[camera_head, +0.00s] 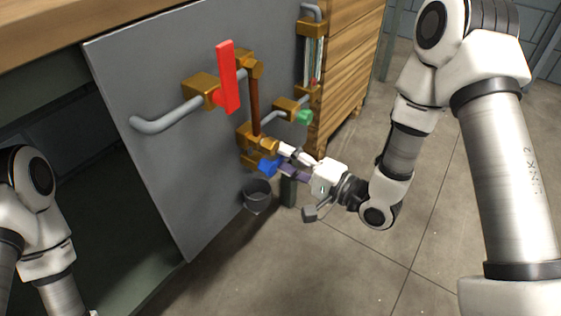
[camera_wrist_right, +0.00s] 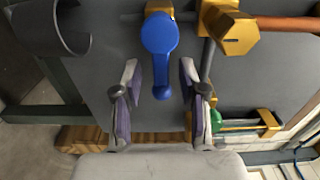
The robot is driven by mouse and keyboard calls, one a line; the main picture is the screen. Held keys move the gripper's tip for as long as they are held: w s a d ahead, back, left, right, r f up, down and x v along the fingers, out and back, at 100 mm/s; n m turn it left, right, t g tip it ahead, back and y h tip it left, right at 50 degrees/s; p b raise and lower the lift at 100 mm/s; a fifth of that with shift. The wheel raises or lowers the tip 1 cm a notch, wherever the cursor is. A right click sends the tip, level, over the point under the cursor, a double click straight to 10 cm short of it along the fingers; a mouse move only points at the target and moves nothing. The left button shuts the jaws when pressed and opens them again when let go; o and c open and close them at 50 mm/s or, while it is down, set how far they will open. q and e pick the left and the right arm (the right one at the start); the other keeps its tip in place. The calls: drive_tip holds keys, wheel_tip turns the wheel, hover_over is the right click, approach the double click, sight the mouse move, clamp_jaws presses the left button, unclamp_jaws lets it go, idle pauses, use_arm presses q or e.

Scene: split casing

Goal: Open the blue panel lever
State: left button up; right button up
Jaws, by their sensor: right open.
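The blue panel lever (camera_head: 268,166) sits on a brass valve low on the grey panel (camera_head: 165,110). In the right wrist view the blue lever (camera_wrist_right: 160,40) has a round hub, and its narrow handle points down the picture between my fingers. My right gripper (camera_head: 283,160) is open at the lever. In the wrist view its fingers (camera_wrist_right: 159,75) stand on either side of the handle, with gaps showing on both sides. In the head view the fingers partly hide the lever. My left arm shows at the left edge, but its gripper is out of view.
A red lever (camera_head: 228,78) stands upright on a brass valve above. A green knob (camera_head: 304,117) is close by on the right. A copper pipe (camera_head: 254,105) runs between brass fittings. A dark cup (camera_head: 257,196) is below the lever. Open floor lies at the right.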

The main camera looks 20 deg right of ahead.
drive_tip(key=shift+w+a, duration=0.4)
drive_tip(key=shift+w, duration=0.15)
clamp_jaws()
